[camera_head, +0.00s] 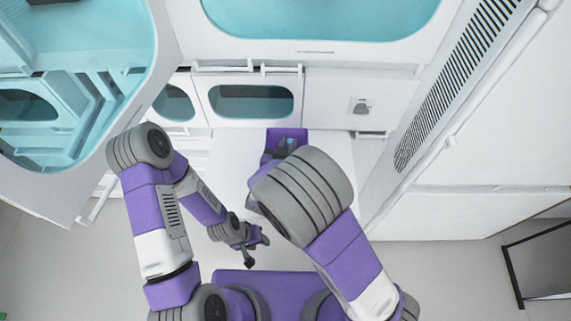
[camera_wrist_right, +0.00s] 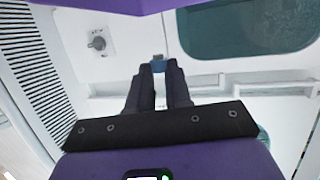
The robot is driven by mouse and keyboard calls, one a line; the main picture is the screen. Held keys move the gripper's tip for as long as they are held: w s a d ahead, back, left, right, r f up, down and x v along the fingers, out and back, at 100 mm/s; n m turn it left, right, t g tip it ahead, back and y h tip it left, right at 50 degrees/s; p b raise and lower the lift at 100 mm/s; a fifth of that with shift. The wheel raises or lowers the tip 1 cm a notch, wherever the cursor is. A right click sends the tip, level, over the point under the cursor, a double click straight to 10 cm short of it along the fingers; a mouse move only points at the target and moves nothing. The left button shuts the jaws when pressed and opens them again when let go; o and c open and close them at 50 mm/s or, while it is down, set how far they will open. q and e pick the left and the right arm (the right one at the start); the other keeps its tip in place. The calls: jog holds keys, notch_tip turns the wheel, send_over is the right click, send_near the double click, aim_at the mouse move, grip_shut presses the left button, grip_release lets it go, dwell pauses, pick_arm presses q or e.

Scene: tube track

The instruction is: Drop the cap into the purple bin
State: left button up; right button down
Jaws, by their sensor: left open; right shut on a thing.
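The purple bin (camera_head: 298,133) stands at the far end of the white table, against the white cabinet. My right gripper (camera_head: 283,150) is over the bin in the head view, and my own arm hides part of both. In the right wrist view, the gripper (camera_wrist_right: 158,75) is shut on a small blue cap (camera_wrist_right: 158,62), held at its fingertips. The height of the cap above the bin cannot be told. My left gripper (camera_head: 257,251) is open and empty near the front of the table, well apart from the bin.
The white table (camera_head: 230,165) is bare to the left of the bin. A cabinet with teal windows (camera_head: 252,100) stands behind it. A grey knob (camera_head: 361,107) is on the white panel to the right. A slatted white wall (camera_head: 440,100) bounds the right side.

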notch_tip(320, 180, down, 6)
jog(key=b, duration=0.5)
jog(key=c, duration=1)
grip_release()
jog(key=p+v, duration=0.1)
jog(key=v, duration=0.6)
jog(key=shift+s+a+r, duration=0.1)
jog(key=shift+s+r, duration=0.05)
jog(key=shift+s, duration=0.05)
